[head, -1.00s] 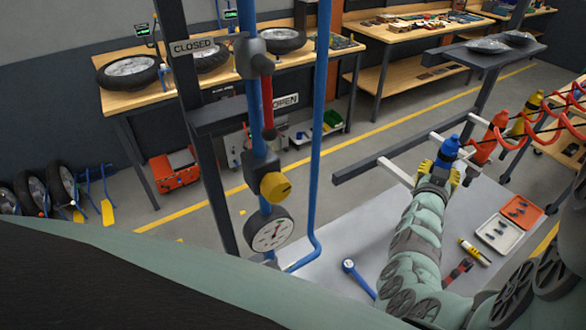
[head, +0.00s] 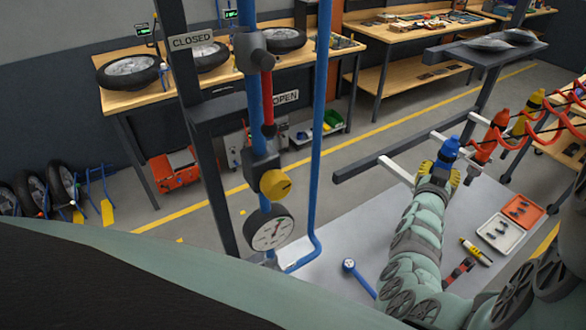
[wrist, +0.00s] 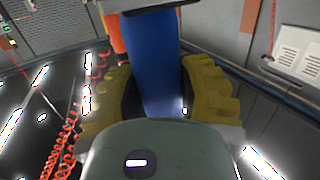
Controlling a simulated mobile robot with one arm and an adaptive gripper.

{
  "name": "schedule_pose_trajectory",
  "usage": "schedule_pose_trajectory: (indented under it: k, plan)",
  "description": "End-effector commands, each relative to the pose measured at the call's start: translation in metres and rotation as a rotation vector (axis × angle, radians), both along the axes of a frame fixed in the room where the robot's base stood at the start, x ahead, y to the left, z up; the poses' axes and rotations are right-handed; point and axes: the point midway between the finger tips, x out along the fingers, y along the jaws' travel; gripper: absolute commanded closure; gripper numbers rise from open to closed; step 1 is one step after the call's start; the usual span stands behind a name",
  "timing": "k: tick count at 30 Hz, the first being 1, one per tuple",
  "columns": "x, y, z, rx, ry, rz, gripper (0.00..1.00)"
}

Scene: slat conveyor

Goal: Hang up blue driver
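The blue driver (head: 448,149) is upright at my gripper (head: 440,170), near the dark rail with white pegs (head: 396,170). In the wrist view the blue driver (wrist: 155,62) stands between the two yellow finger pads (wrist: 157,100), which close around its body. An orange driver (head: 489,139) and a yellow driver (head: 529,111) hang at pegs to the right. The left white peg has no driver on it. Whether the blue driver touches a peg is hidden.
A blue pipe with a gauge (head: 270,230) and yellow knob stands left of the arm. Below lies a grey table (head: 345,245) with a blue-headed tool (head: 357,277), a white tray (head: 500,235) and an orange tray (head: 522,210). Red coiled hoses (head: 545,130) hang at the right.

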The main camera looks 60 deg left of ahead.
Motion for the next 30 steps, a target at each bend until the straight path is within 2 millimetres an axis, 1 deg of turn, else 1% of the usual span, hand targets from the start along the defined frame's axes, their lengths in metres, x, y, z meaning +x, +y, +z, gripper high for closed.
schedule_pose_trajectory:
  k: [1,2,9,20,26,30]
  plan:
    - [0.001,0.0,0.002,0.002,-0.006,0.0,0.57]
    - [0.001,0.0,0.002,0.002,-0.005,0.0,0.54]
    - [0.0,0.0,0.001,0.001,-0.002,0.0,0.29]
    - [-0.003,-0.001,-0.001,0.0,0.001,0.001,0.29]
    - [-0.018,-0.006,0.0,0.0,0.002,0.003,0.29]
    - [-0.034,-0.012,0.002,-0.001,0.001,0.004,0.29]
